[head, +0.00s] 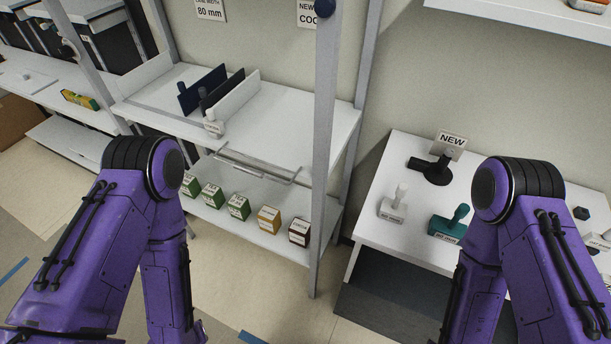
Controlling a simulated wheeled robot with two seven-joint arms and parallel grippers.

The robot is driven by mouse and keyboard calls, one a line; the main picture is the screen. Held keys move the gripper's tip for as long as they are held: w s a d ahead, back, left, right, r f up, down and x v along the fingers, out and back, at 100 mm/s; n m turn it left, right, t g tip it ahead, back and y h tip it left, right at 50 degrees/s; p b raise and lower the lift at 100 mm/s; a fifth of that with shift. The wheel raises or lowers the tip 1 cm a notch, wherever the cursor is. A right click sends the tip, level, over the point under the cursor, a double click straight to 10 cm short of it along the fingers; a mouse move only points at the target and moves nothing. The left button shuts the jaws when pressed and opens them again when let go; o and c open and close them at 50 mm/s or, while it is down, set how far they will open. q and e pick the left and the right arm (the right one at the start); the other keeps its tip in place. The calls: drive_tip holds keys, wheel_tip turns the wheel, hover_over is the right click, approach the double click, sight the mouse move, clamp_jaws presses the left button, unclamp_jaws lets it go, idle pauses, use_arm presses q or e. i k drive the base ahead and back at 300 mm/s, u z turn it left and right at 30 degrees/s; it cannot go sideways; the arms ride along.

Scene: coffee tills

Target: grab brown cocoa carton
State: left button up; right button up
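A dark brown carton (299,231) with a pale label stands at the right end of a row on the low white shelf. It is close to the grey upright post. An amber-brown carton (268,219) stands just left of it. The labels are too small to read, so I cannot confirm which says cocoa. Both of my purple arms reach down out of the bottom of the head view. Neither gripper shows, so I cannot see whether they hold anything.
Several green cartons (238,207) continue the row leftward. A grey post (324,150) rises right of the cartons, and a white upper shelf (300,130) overhangs behind them. A white table (390,176) with stamp-like tools, one teal (448,226), stands at right. Floor in front is clear.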

sight(299, 230)
drive_tip(key=z, duration=1.8)
drive_tip(key=k, duration=0.55)
drive_tip(key=u, duration=1.25)
drive_tip(key=i, duration=0.5)
drive_tip(key=z, duration=0.05)
